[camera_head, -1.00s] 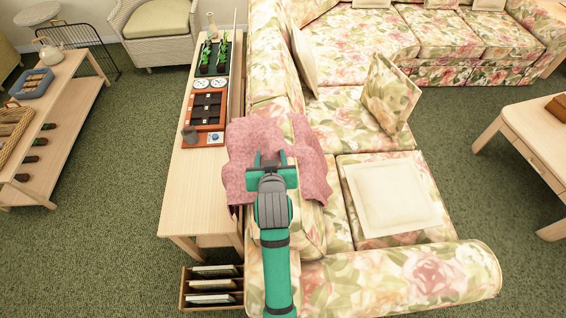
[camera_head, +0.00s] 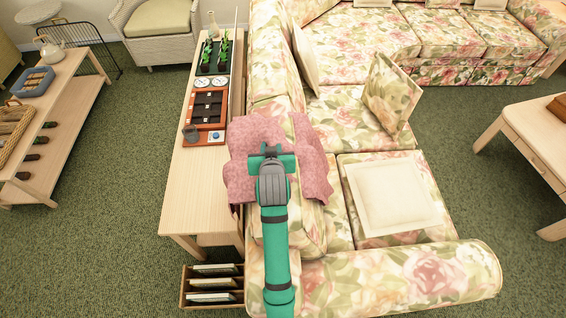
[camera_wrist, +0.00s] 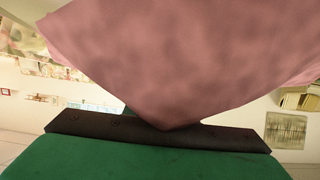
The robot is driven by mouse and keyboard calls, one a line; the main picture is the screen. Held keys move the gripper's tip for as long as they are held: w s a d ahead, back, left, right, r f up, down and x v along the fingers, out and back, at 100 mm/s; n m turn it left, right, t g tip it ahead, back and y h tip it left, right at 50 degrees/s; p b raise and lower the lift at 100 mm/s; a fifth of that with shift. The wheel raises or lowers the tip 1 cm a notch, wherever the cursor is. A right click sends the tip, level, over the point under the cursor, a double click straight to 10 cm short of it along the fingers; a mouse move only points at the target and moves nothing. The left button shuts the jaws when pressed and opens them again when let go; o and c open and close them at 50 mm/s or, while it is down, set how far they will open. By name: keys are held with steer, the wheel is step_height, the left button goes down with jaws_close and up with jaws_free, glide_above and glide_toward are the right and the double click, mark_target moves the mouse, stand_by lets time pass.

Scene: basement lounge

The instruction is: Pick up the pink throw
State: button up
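The pink throw (camera_head: 252,135) is draped over the top of the sofa's left backrest, with a flap down each side. My gripper (camera_head: 271,150) is at the throw's middle, above the backrest. Its fingers are close together on a pinch of pink cloth. In the wrist view the throw (camera_wrist: 190,55) fills the upper middle and narrows to a point at the dark finger edge (camera_wrist: 160,128). The cloth between the fingers is mostly hidden by the gripper. In the head view the throw still lies over the backrest.
A narrow wooden console table (camera_head: 190,185) stands along the sofa's left side, with a wooden game tray (camera_head: 207,107) and potted plants (camera_head: 213,58) on it. The floral sofa (camera_head: 345,120) carries cushions. A coffee table (camera_head: 530,130) is at right. Green carpet (camera_head: 110,225) is clear at left.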

jaws_close()
steer(key=shift+r, duration=0.1)
step_height(320, 180, up, 10)
steer(key=shift+a+f, duration=0.1)
